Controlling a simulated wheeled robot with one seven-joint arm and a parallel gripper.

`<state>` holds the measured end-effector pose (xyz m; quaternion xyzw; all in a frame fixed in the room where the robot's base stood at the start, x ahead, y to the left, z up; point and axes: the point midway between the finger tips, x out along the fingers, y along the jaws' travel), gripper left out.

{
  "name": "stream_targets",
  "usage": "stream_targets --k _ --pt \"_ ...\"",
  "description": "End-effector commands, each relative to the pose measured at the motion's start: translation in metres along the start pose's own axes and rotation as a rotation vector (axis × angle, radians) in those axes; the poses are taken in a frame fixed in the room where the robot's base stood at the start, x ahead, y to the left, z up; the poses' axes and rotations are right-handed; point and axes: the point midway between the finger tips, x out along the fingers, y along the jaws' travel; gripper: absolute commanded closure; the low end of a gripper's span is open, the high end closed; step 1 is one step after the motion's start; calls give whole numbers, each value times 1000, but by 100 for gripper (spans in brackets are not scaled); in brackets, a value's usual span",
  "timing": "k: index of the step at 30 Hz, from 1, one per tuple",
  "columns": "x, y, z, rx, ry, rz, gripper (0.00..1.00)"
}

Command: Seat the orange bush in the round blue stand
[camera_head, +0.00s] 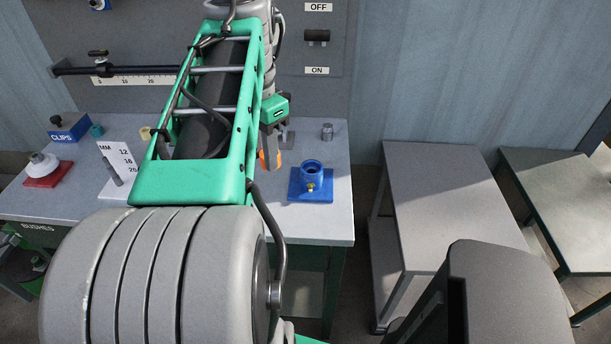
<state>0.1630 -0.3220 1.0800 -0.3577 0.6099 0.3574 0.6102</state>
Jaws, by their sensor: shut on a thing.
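The orange bush (264,159) shows as a small orange patch at the tip of my gripper (271,158). My gripper is shut on it, pointing down over the workbench, and my arm and the fingers hide most of the bush. The round blue stand (312,173) is on the bench just to the right of my gripper. It is a short blue cup on a square blue base, with a brass-coloured screw at its front, and its round opening looks empty. The bush is apart from the stand; I cannot tell its exact height above the bench.
A small metal cylinder (327,131) stands behind the blue stand. At left are a blue CLIPS box (69,127), a red base with a white knob (46,169) and a size card (118,168). A panel with a switch (317,37) rises behind. A grey table (440,190) stands right.

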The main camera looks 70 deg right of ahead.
Motion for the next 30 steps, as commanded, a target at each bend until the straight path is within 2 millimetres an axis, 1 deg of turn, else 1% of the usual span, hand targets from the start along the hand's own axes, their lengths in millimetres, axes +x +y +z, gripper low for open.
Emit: stream_targets --k 1,3,6,8,11,13,16,18,21,24,28,30 --pt "0 14 -9 74 2 -2 100" --pt "-1 26 -16 144 1 -1 100" --pt "2 31 -25 187 -1 0 100" --pt "8 27 -34 192 -2 2 100" --pt "22 16 -59 191 -2 2 100" --pt "25 8 -77 189 -4 4 100" --pt "37 -4 -103 188 -4 4 100" --pt "55 -10 -115 187 -4 4 100" --pt "74 -17 -130 187 -2 2 100" --pt "85 -21 -139 186 0 0 100" --pt "98 -26 -148 185 -1 1 100" --pt "112 -25 -147 184 -2 2 100"
